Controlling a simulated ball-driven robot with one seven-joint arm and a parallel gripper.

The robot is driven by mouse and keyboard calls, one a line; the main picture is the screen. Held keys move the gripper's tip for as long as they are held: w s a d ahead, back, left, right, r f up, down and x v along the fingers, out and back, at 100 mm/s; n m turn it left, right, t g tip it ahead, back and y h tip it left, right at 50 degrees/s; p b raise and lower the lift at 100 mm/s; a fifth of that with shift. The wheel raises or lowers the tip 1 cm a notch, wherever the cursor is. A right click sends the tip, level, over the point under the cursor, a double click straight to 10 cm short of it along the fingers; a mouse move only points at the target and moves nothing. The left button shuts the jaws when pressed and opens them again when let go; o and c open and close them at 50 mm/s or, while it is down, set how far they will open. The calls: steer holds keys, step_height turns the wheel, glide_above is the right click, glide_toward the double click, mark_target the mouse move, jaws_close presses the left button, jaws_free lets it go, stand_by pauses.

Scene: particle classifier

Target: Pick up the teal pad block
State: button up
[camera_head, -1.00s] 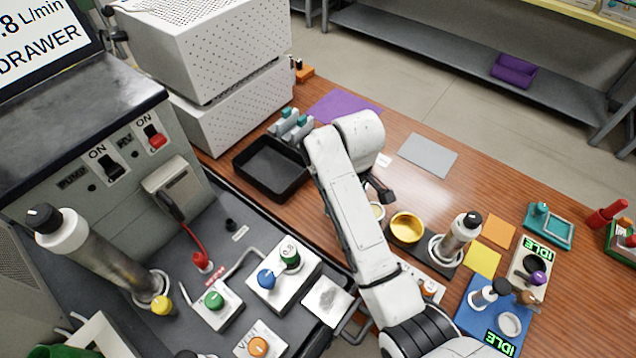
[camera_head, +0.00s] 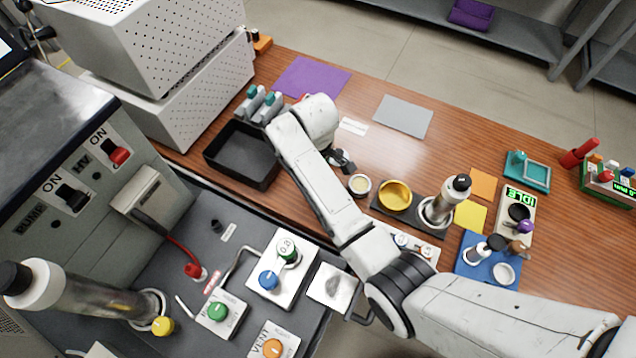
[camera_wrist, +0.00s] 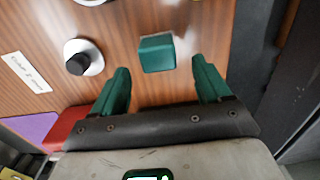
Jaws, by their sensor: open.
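In the wrist view, the teal pad block (camera_wrist: 157,53) lies on the wooden bench, beyond the fingertips and roughly midway across the gap between them. My gripper (camera_wrist: 163,80) has its two green-padded fingers spread wide, with nothing between them. The block is apart from both fingers. In the head view, my white arm reaches over the bench beside the black tray, its outer end (camera_head: 305,120) hiding the block and the fingers.
A black-topped silver knob (camera_wrist: 82,57) and a red object (camera_wrist: 64,127) are left of the block in the wrist view. In the head view, the black tray (camera_head: 212,160), teal-topped grey pieces (camera_head: 270,105), purple sheet (camera_head: 312,78) and gold bowl (camera_head: 395,195) surround the arm.

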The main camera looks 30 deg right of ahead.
steer(key=f, duration=0.4)
steer(key=shift+s+d+f, duration=0.1)
steer(key=shift+s+d, duration=0.15)
steer(key=c, duration=1.1)
